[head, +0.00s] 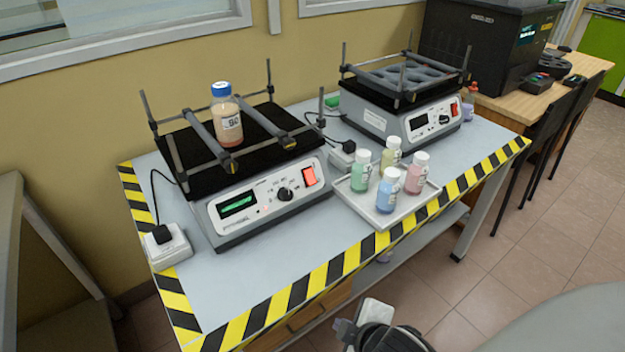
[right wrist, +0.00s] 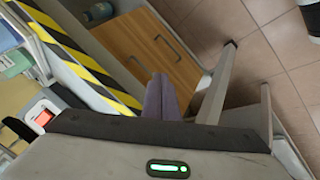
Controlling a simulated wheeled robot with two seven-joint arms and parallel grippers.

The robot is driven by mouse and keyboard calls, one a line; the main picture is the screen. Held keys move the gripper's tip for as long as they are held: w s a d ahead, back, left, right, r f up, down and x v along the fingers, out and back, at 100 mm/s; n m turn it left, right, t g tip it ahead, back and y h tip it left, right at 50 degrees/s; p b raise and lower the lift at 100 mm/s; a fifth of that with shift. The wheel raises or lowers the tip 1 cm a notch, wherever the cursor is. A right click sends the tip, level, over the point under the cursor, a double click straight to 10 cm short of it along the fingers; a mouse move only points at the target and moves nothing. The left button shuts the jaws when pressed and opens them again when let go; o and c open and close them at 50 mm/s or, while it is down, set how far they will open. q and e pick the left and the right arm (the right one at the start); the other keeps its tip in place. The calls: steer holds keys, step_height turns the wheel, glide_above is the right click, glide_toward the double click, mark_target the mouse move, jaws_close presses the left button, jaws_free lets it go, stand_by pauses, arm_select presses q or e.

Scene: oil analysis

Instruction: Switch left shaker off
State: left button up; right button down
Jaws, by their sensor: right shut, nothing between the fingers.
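The left shaker (head: 268,205) stands on the table with a lit green display (head: 237,205), a black knob (head: 285,194) and a red rocker switch (head: 309,175) that looks lit. A blue-capped bottle (head: 227,118) stands between the bars on its black platform. My right gripper (head: 346,329) is low at the bottom of the head view, in front of the table edge and well apart from the shaker. In the right wrist view its fingers (right wrist: 160,95) are together and empty. A red switch (right wrist: 43,118) shows at that view's left edge. My left gripper is out of view.
A second shaker (head: 400,115) stands behind to the right. A white tray (head: 377,215) with several capped bottles sits right of the left shaker. A white socket with a plug (head: 167,246) is at the left. Striped tape edges the table; its front strip is clear.

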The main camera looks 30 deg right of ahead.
mark_target(310, 177)
steer(key=w+d+r+n+t+h, duration=0.1)
steer(key=w+d+r+n+h, duration=0.1)
steer(key=w+d+r+n, duration=0.1)
steer(key=w+d+r+n+t+h, duration=0.1)
steer(key=w+d+r+n+h, duration=0.1)
steer(key=w+d+r+n, duration=0.1)
steer(key=w+d+r+n+h, duration=0.1)
steer(key=w+d+r+n, duration=0.2)
steer(key=d+r+n, duration=0.1)
steer(key=shift+w+r+t+h, duration=0.15)
steer(key=shift+t+h, duration=0.25)
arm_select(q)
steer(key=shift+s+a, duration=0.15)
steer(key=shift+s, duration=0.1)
arm_select(e)
steer(key=w+d+r+n+t+h, duration=0.1)
steer(key=w+r+n+t, duration=0.4)
steer(key=n, duration=0.9)
steer(key=w+r, duration=0.3)
steer(key=w, duration=0.1)
steer(key=shift+r+t, duration=0.25)
steer(key=shift+t, duration=0.15)
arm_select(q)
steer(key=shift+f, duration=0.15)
